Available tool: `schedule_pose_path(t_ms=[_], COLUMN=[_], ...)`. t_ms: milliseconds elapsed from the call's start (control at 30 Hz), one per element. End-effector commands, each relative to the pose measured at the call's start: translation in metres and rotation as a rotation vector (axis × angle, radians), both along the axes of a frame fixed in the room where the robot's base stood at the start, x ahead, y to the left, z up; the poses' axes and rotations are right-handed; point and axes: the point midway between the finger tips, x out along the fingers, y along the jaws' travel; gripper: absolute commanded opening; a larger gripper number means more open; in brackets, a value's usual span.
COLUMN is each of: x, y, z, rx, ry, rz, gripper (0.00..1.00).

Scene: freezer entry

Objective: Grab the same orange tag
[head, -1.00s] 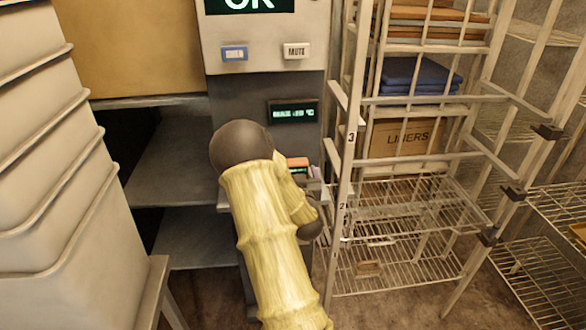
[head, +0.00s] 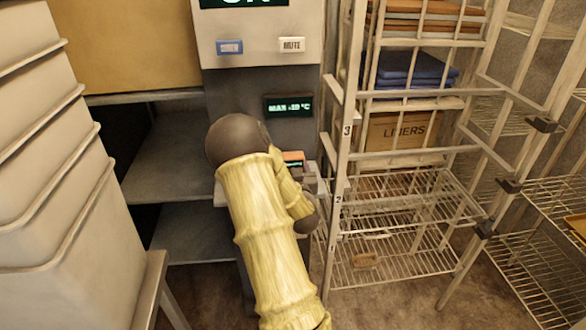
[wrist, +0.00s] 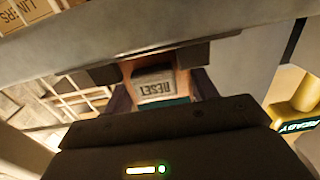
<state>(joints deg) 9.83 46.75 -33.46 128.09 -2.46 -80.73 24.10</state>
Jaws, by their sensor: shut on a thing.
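The orange tag (head: 293,156) shows as a small orange top with a green-lit strip below it, just right of my yellow-sleeved arm in the head view. My gripper is shut on the orange tag. In the head view my arm hides most of the gripper and the tag's lower part.
A grey panel with blue and MUTE buttons (head: 291,45) and a temperature display (head: 289,106) stands behind. A wire rack (head: 335,170) with a LINERS box (head: 400,132) is close on the right. Stacked white bins (head: 60,180) fill the left. Grey shelves (head: 170,165) stand between.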

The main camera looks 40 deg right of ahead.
Motion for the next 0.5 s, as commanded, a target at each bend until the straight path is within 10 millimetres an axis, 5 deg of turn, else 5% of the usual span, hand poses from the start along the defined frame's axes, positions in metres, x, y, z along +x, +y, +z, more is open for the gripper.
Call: schedule_pose_path(t_ms=[267,500], x=[0.000,0.000], y=[-0.001,-0.001], z=[0.015,0.055], rx=[-0.001,-0.002], ry=[-0.004,-0.007], rz=[-0.001,0.000], gripper=[0.30,0.30])
